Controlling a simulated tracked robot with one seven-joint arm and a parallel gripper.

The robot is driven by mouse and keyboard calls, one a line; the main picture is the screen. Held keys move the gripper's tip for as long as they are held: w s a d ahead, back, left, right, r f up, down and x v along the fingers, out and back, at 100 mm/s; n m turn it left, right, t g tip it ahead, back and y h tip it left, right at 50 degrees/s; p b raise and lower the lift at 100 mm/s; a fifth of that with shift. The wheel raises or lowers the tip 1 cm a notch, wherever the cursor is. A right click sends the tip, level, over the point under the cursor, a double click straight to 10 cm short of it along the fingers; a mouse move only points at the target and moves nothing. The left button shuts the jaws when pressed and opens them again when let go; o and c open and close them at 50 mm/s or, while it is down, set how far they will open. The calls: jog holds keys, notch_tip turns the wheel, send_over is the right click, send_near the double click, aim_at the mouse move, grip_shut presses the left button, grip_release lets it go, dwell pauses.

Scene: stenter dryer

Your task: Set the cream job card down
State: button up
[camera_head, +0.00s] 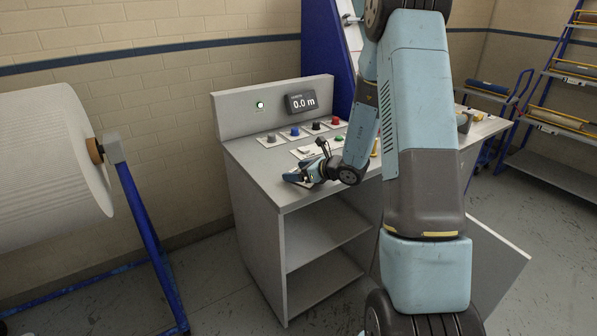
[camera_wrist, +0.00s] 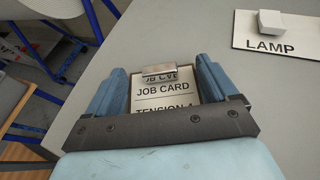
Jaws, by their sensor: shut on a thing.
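The cream job card (camera_wrist: 164,90) shows in the wrist view, with "JOB CARD" and "TENSION" printed in dark letters and a metal clip (camera_wrist: 166,70) at its top. My gripper (camera_wrist: 160,75) is shut on it, with a blue finger at each side. The lower part of the card is hidden by the gripper body. In the head view my gripper (camera_head: 308,177) is low over the left front part of the grey console top (camera_head: 258,172). I cannot tell whether the card touches the surface.
A white "LAMP" plate (camera_wrist: 280,36) with a switch lies to the right in the wrist view. Several coloured buttons (camera_head: 295,132) line the back of the console, below a "0.0 m" display (camera_head: 300,102). A large white roll (camera_head: 45,165) on a blue stand is at the left.

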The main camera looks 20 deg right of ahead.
jog(key=o, duration=0.8)
